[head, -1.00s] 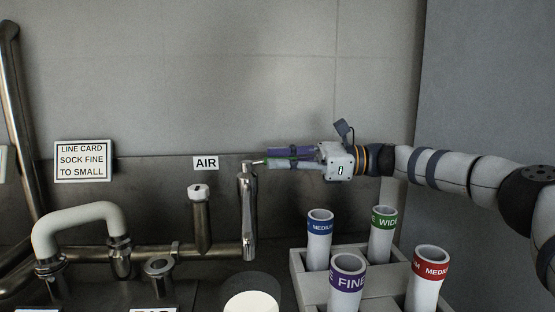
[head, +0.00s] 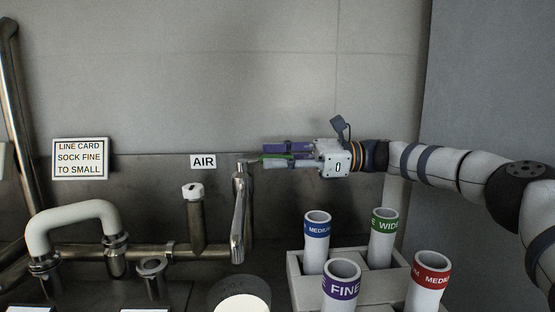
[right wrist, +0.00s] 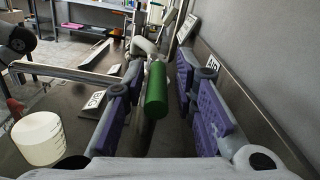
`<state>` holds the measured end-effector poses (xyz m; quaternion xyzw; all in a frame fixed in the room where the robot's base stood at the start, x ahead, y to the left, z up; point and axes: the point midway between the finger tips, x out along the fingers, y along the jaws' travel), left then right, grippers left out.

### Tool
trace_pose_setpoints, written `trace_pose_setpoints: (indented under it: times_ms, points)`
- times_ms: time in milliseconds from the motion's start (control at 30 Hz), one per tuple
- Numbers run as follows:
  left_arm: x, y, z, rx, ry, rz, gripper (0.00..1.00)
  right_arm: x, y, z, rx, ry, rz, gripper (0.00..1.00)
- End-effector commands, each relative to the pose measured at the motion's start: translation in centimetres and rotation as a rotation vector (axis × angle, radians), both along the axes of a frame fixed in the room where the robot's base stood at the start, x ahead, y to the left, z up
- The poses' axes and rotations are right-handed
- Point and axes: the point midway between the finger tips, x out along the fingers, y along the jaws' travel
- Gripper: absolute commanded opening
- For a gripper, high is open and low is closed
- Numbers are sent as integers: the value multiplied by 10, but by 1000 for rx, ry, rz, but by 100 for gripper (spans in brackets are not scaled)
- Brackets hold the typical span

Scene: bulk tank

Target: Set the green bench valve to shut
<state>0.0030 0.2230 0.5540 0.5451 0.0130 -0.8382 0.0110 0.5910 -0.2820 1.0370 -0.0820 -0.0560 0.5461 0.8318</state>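The green bench valve's handle is a green cylinder (right wrist: 156,90) in the right wrist view. It lies between the purple finger pads of my right gripper (right wrist: 163,108), with visible gaps to both pads. In the head view my right gripper (head: 276,155) points left just right of the AIR sign, fingers apart. Only a thin green strip (head: 276,157) of the handle shows between them. A shiny metal lever-like part (head: 238,220) hangs left of the fingertips, its lower end slightly to the left. My left gripper is not in view.
A rack (head: 294,270) with several labelled white tubes stands below my right arm. A white container (head: 243,303) is at the bottom. A metal pipe (head: 145,251) with a white curved handle (head: 72,212) is at left. The AIR sign (head: 203,162) and line card (head: 80,159) are on the wall.

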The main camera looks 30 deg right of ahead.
Motion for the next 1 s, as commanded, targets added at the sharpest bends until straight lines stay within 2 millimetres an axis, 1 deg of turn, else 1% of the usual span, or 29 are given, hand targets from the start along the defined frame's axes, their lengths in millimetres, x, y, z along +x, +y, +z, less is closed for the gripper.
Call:
trace_pose_setpoints:
  times_ms: [267,333,367,467,500,600,700,833,1000]
  points:
    - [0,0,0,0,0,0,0,-1,1,-1,-2,2,4,34]
    - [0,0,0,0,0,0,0,-1,1,4,-2,0,4,34]
    - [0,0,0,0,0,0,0,0,1,8,-2,-1,4,34]
    - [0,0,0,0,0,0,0,0,1,31,-3,-3,3,34]
    - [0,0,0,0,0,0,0,0,1,41,-4,-5,3,34]
    - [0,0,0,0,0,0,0,0,1,66,-3,-3,3,34]
    - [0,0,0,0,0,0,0,0,1,84,-4,-1,2,34]
    - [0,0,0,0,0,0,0,0,1,98,-2,1,3,34]
    - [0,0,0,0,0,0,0,0,1,100,-1,2,3,34]
